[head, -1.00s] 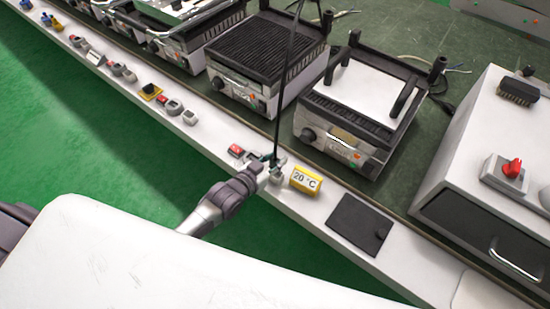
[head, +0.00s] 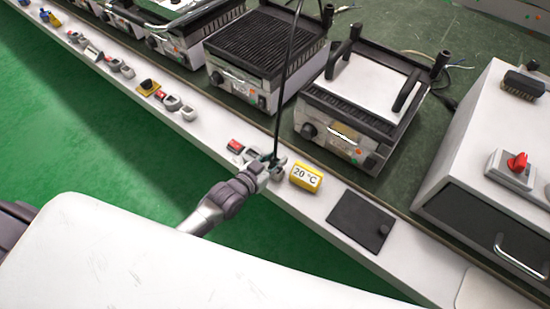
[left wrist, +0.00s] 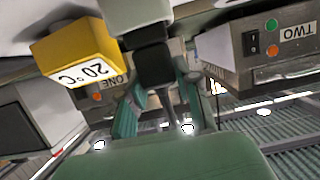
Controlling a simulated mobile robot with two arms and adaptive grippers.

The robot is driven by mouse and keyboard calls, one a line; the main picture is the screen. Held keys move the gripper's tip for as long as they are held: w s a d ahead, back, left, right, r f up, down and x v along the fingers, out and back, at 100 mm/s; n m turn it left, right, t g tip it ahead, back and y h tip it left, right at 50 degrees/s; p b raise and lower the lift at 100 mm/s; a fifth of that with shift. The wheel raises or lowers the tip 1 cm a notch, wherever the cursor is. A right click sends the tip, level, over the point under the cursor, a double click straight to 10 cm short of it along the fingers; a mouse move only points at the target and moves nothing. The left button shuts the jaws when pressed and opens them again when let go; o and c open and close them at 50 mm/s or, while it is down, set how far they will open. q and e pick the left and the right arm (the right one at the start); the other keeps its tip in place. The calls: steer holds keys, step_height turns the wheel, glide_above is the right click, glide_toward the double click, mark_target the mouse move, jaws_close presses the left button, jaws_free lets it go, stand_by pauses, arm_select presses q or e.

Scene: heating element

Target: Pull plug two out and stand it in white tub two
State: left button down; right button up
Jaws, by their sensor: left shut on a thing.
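My left gripper (head: 270,166) is over the white front ledge, left of the yellow 20 °C display. It is shut on a dark plug (left wrist: 153,62), which shows between the finger pads in the left wrist view. A black cable (head: 284,95) rises from the gripper in the head view. A pale block (left wrist: 140,12) lies just beyond the plug in the wrist view; I cannot tell whether it is a socket or a tub, or whether the plug is inside it. The label TWO (left wrist: 297,32) is upside down on an appliance there. My right gripper is not in view.
The yellow display (head: 306,178) and a black plate (head: 361,221) are on the ledge to the right. A small red-topped device (head: 236,146) is close on the left. Several grills stand behind, including one with a white plate (head: 367,86). A white oven (head: 492,125) stands at right.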

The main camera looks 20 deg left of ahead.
arm_select(q)
steer(key=shift+f+b, duration=0.5)
steer(key=shift+f, duration=0.25)
steer(key=c, duration=0.7)
jaws_free()
steer(key=v, duration=1.2)
steer(key=shift+r, duration=0.1)
